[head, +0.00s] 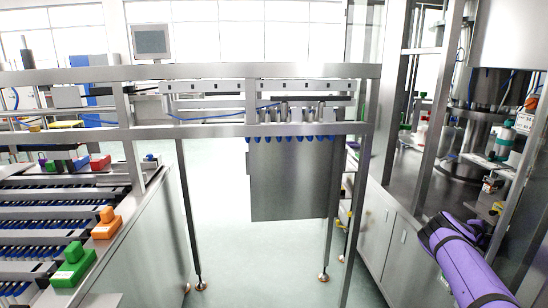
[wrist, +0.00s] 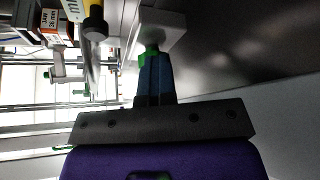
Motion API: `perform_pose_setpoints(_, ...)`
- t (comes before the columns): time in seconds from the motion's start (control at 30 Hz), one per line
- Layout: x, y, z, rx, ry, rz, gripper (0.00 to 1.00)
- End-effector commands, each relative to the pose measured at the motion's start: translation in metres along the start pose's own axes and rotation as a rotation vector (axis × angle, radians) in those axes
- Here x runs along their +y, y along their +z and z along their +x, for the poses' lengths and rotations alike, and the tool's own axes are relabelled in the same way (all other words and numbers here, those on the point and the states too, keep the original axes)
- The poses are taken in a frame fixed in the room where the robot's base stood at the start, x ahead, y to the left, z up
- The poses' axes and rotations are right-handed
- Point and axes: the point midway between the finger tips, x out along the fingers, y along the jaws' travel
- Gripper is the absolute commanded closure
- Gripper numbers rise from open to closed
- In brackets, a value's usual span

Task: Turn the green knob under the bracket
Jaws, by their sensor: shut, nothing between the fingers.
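In the wrist view, my gripper (wrist: 153,62) points up the picture with its dark blue fingers close together. A small green part, which looks like the green knob (wrist: 151,49), shows right at the fingertips, under the pale grey bracket (wrist: 160,26). The fingers hide most of it, and I cannot tell whether they touch it. In the head view my purple arm reaches in at the lower right; its fingers and the knob cannot be made out there.
In the wrist view, a black-and-yellow cylindrical part (wrist: 95,24) and a labelled box (wrist: 56,24) are left of the bracket. A dark metal surface (wrist: 240,45) lies to the right. In the head view, a steel frame post (head: 411,110) stands left of my arm.

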Motion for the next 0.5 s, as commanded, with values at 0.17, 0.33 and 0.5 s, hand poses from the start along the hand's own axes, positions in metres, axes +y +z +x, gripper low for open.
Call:
perform_pose_setpoints(0.17,0.009,0.008,0.002,-0.009,0.008,0.003,1.0)
perform_pose_setpoints(0.33,0.014,0.009,0.002,-0.01,0.008,0.003,1.0)
perform_pose_setpoints(0.5,0.019,0.009,0.002,-0.01,0.009,0.004,1.0)
